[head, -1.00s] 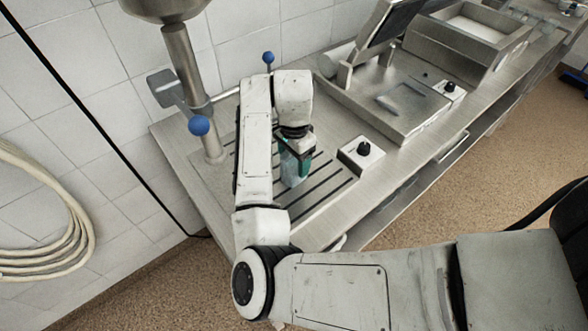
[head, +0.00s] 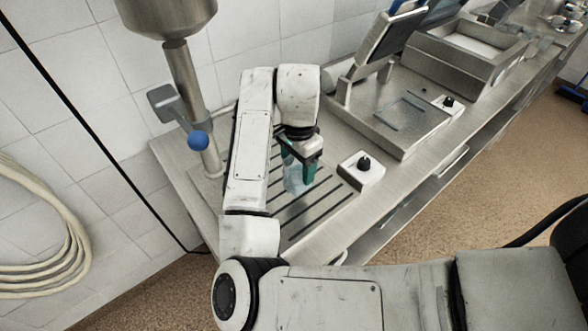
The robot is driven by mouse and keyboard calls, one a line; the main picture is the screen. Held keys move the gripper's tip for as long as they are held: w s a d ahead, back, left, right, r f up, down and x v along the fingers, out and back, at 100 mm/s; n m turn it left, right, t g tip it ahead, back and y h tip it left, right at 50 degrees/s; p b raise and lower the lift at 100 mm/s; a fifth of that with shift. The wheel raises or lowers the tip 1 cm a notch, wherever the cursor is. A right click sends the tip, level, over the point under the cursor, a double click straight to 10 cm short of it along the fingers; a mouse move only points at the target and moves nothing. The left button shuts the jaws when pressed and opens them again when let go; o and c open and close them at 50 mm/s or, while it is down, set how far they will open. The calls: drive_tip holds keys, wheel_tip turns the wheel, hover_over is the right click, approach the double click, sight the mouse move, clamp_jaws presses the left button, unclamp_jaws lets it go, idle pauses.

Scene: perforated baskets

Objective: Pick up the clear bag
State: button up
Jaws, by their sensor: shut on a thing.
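The clear bag (head: 294,180) shows as a pale, bluish see-through shape between and below the fingers. My gripper (head: 302,168) points down over the slotted part of the steel counter and is shut on the bag. A green finger shows on the right side of the bag. The top of the bag is hidden by the gripper. I cannot tell whether the bag's lower end touches the counter.
A steel column with a blue knob (head: 198,140) stands at the left of the slotted counter (head: 318,205). A small white box with a black knob (head: 362,168) is close on the right. A steel machine (head: 410,118) stands farther right. Tiled wall is behind.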

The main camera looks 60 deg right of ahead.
drive_tip(key=s+r, duration=0.1)
drive_tip(key=r, duration=0.1)
drive_tip(key=s+a+r, duration=0.1)
drive_tip(key=r, duration=0.1)
drive_tip(key=shift+s+p, duration=0.3)
drive_tip(key=s+a+r, duration=0.2)
drive_tip(key=s+r, duration=0.2)
drive_tip(key=s, duration=0.5)
drive_tip(key=shift+s+a+b, duration=0.2)
drive_tip(key=shift+b, duration=0.15)
